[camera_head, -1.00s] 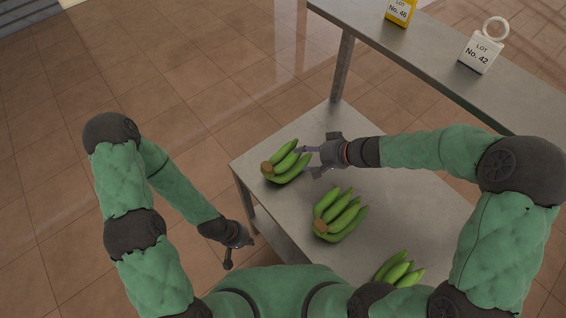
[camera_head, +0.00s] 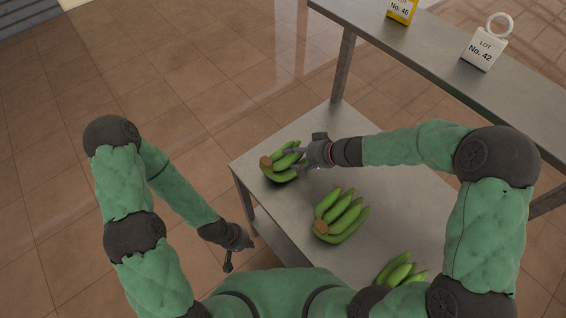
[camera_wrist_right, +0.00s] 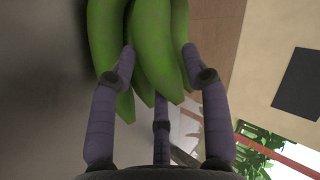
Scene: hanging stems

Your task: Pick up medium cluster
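Three clusters of green bananas rest on the grey metal table. One cluster (camera_head: 279,171) is at the table's far left corner, a larger one (camera_head: 341,214) is in the middle, and another (camera_head: 399,271) is at the near edge, partly cut off by my arm. My right gripper (camera_head: 298,158) is at the far left cluster, its fingers spread around the banana tips. In the right wrist view, the open fingers (camera_wrist_right: 160,70) overlap the cluster's bananas (camera_wrist_right: 142,40); I cannot tell whether they touch. My left gripper (camera_head: 238,258) hangs beside the table, away from the clusters; its fingers are too small to judge.
The grey table (camera_head: 405,180) has bare room right of the clusters. A second metal table (camera_head: 440,70) behind it bears a yellow "LOT No. 46" tag (camera_head: 401,10) and a white "LOT No. 42" tag (camera_head: 483,50). Tiled floor lies to the left.

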